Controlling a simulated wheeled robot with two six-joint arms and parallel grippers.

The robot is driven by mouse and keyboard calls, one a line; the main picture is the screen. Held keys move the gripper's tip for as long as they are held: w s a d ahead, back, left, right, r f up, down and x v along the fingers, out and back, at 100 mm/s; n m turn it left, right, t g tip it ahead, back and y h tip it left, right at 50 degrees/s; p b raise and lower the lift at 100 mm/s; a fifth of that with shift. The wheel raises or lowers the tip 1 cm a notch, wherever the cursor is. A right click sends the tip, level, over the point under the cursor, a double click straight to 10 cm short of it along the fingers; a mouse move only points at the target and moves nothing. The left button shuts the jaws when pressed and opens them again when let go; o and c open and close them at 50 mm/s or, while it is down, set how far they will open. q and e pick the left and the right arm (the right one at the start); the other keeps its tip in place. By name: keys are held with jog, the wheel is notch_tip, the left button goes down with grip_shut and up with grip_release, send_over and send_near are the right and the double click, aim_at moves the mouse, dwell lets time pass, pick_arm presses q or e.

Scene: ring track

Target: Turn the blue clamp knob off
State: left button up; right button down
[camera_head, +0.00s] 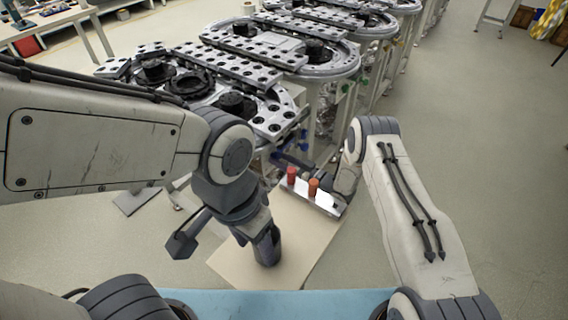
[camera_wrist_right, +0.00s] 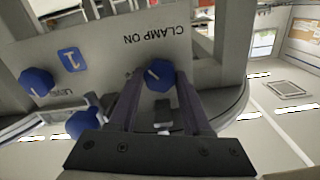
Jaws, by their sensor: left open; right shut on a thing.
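The blue clamp knob (camera_wrist_right: 158,75) sits on a grey panel beside the upside-down words "CLAMP ON" in the right wrist view. It has a short white pointer mark. My right gripper (camera_wrist_right: 160,82) is shut on it, with one dark finger on each side. In the head view my right gripper (camera_head: 287,160) is at the near side of the ring track, small and partly hidden. My left gripper (camera_head: 266,250) is open and empty, pointing down above the beige board, away from the knob.
Two other blue knobs (camera_wrist_right: 36,82) (camera_wrist_right: 84,122) and a blue "1" label (camera_wrist_right: 69,60) are on the left of the panel. The ring track (camera_head: 275,115) stands behind; floor is clear at right.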

jog(key=n+b, duration=0.1)
jog(key=n, duration=0.2)
jog(key=n+b, duration=0.2)
jog(key=n, duration=0.2)
jog(key=n+b, duration=0.2)
jog(key=n, duration=0.1)
jog(key=shift+s+a+n, duration=0.1)
jog(key=shift+a+n, duration=0.2)
dwell(0.5)
jog(key=shift+c, duration=1.7)
grip_release()
jog(key=shift+d, duration=0.1)
